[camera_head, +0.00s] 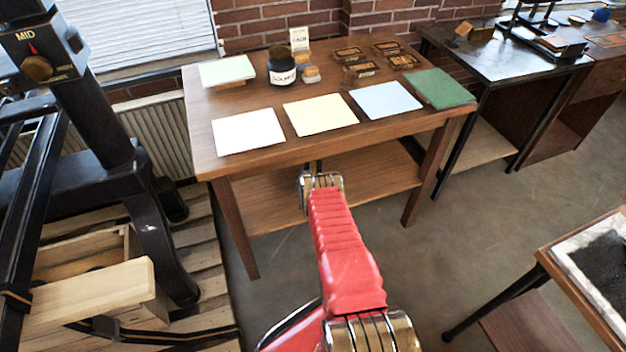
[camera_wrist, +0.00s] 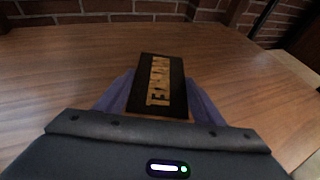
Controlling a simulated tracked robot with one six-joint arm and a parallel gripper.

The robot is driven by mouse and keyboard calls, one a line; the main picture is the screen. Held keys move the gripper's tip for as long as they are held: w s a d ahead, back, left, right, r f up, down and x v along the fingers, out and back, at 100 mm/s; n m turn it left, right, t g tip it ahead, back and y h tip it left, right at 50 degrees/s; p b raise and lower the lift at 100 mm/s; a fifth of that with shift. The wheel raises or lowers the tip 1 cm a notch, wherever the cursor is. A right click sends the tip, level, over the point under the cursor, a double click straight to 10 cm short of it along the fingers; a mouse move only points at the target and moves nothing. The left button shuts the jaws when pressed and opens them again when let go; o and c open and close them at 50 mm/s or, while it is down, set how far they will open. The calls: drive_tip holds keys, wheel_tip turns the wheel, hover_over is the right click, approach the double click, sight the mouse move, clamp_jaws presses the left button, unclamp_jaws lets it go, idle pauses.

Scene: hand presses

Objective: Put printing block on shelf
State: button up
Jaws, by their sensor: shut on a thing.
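The printing block (camera_wrist: 160,84) is dark with raised golden letters and sits between the purple-grey fingers of my gripper (camera_wrist: 158,92) in the wrist view. My gripper is shut on it. A brown wooden surface lies beneath and beyond the block. I cannot tell whether the block touches it. In the head view my red arm reaches under the table top, toward the lower shelf (camera_head: 265,213) of the wooden table. My gripper and the held block are hidden there.
The wooden table top (camera_head: 225,178) holds sheets, an ink jar (camera_head: 282,68) and several similar blocks (camera_head: 362,68). Table legs flank the shelf. A black press (camera_head: 120,170) stands left on a pallet, and another table (camera_head: 575,270) is at lower right. The brick wall is behind.

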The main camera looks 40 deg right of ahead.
drive_tip(key=shift+d+f, duration=0.1)
drive_tip(key=shift+f, duration=0.15)
drive_tip(key=shift+f, duration=0.1)
drive_tip(key=shift+f, duration=1.75)
drive_tip(key=shift+f, duration=0.1)
drive_tip(key=o, duration=1.4)
drive_tip(key=shift+s, duration=0.1)
